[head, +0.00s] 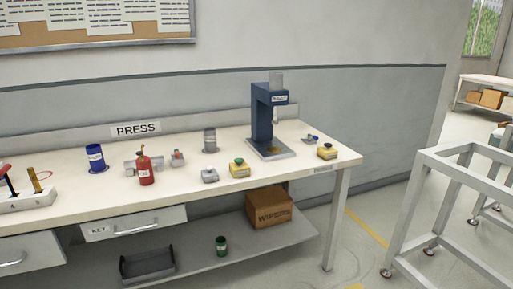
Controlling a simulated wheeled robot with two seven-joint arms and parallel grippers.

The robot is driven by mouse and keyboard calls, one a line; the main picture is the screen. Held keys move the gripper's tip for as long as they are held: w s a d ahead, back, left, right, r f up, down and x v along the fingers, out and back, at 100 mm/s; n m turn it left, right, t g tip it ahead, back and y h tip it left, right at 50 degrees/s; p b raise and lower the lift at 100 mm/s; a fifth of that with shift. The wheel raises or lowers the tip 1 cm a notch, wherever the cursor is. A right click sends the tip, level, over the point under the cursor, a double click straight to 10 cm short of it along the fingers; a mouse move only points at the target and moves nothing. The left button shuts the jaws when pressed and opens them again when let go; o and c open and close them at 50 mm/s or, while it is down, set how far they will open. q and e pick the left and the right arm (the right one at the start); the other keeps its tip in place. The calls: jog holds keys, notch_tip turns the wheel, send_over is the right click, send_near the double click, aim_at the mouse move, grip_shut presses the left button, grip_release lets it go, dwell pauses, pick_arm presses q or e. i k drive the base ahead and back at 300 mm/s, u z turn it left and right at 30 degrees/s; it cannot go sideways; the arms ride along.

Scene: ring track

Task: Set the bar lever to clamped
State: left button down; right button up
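A pale block (27,200) at the left edge of the bench carries two upright levers. One lever (7,178) is dark with a red top, tilted and cut by the picture edge. The other is an amber bar (35,180) with a darker top, leaning slightly left. No label on them is readable, so I cannot tell which is the bar lever or its clamped position. Neither of my grippers is in view.
A grey frame (445,180) stands right. A carton (268,208) is on the lower shelf.

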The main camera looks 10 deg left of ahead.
aim_at(177, 153)
jog(key=z, duration=0.45)
jog(key=i, duration=0.95)
jog(key=u, duration=0.75)
jog(key=i, duration=0.75)
jog(key=u, duration=0.85)
